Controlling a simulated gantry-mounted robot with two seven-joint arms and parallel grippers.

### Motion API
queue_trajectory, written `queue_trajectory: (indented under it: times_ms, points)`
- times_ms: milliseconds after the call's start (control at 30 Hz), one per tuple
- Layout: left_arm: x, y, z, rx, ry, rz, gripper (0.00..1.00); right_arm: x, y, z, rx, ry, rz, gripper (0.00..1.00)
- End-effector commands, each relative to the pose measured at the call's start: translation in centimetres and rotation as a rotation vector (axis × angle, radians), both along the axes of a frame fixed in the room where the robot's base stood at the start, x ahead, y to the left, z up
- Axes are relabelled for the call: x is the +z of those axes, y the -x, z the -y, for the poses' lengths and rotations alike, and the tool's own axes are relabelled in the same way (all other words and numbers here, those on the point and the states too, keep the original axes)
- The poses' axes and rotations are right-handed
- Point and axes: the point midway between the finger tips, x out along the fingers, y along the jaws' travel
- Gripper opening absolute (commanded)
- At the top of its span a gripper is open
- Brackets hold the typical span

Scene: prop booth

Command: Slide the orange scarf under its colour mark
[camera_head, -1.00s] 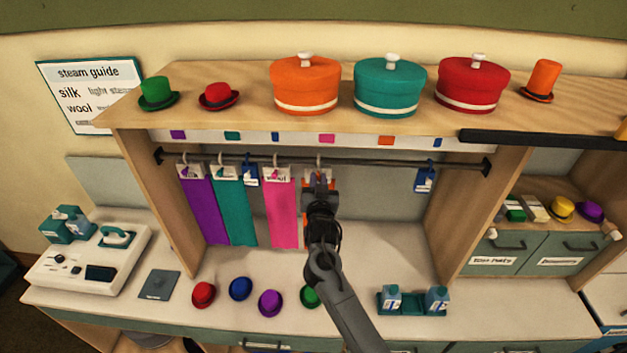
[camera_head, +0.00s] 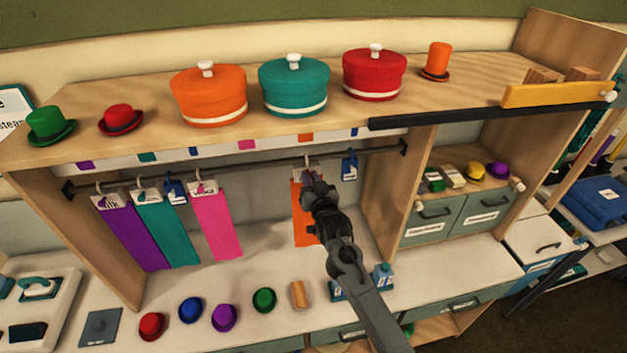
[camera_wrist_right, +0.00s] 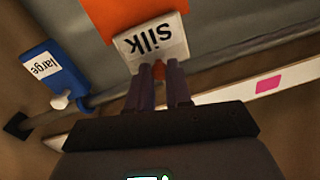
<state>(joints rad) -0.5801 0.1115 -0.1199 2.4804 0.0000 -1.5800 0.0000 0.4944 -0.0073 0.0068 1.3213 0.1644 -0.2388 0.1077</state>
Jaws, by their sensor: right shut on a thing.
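The orange scarf (camera_head: 302,228) hangs from the dark rail (camera_head: 262,163), to the right of the pink scarf (camera_head: 216,222) with a gap between. The orange mark (camera_head: 306,137) on the white strip is roughly above its hanger. My right gripper (camera_head: 313,186) is in front of the scarf and hides part of it. In the right wrist view, my fingers (camera_wrist_right: 160,85) are shut at the scarf's white "silk" card (camera_wrist_right: 152,38), with orange cloth (camera_wrist_right: 130,12) beyond it. My left gripper is not in view.
Purple (camera_head: 135,238) and teal (camera_head: 170,235) scarves hang at the left. A blue "large" tag (camera_head: 349,165) hangs on the rail just right of the orange scarf.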

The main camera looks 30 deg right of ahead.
Motion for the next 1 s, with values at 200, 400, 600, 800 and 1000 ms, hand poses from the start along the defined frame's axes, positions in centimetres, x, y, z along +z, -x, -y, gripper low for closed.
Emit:
queue_trajectory:
  times_ms: [200,400,600,800,1000]
  points:
    - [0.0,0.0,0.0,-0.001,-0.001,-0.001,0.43,-0.2,0.0,0.0,0.001,0.000,-0.004,0.00]
    - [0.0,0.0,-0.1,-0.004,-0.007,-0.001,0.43,-0.2,0.0,0.0,0.001,-0.001,-0.004,0.41]
    - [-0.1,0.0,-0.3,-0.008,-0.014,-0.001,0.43,-0.1,0.0,0.0,0.000,0.000,-0.002,0.45]
    - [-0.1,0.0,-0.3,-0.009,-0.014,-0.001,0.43,-0.1,0.2,-0.1,0.000,0.000,-0.002,0.45]
    - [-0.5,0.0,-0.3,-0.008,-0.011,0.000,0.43,-0.2,1.8,-0.3,0.000,-0.001,-0.001,0.45]
